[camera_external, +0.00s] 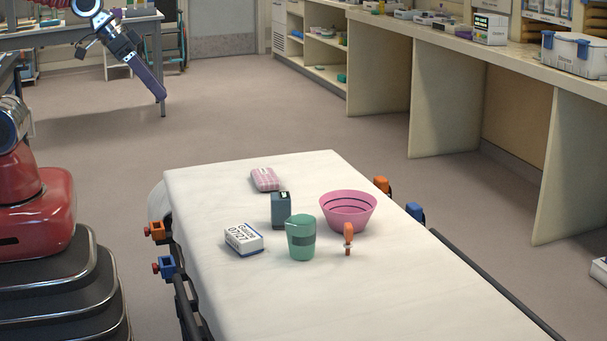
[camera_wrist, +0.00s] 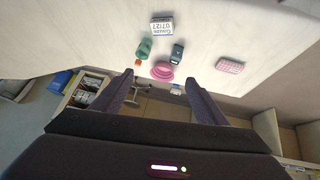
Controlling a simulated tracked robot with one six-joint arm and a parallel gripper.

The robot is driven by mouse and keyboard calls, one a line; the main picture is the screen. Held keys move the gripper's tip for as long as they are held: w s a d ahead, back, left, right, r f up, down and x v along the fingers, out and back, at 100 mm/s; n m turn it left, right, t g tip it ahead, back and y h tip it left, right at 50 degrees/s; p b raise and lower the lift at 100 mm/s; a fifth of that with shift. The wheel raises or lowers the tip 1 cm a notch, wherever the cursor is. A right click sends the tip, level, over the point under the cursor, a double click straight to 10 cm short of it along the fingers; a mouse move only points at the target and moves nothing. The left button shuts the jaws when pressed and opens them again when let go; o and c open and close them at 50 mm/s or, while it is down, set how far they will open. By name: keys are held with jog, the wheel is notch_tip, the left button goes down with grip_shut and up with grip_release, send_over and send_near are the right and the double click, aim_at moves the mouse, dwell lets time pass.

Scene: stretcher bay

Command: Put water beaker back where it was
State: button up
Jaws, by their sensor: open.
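My gripper (camera_external: 160,97) is raised at the upper left, well away from the stretcher. Its two dark fingers are apart and empty in the wrist view (camera_wrist: 158,80).
On the stretcher are a pink bowl (camera_external: 347,212), a gauze box (camera_external: 244,239), a dark grey container (camera_external: 281,209), a pink patterned pack (camera_external: 265,179) and a small orange-topped item (camera_external: 348,238). The stretcher's near part is clear. A long counter (camera_external: 440,40) stands at right.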

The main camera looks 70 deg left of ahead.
jog(key=s+a+g+y, duration=0.1)
jog(key=s+a+y, duration=0.1)
jog(key=s+a, duration=0.5)
jog(key=s, duration=0.3)
jog(key=shift+s+r+n+g, duration=0.2)
jog(key=shift+s+n+g, duration=0.1)
jog(key=shift+s, duration=0.05)
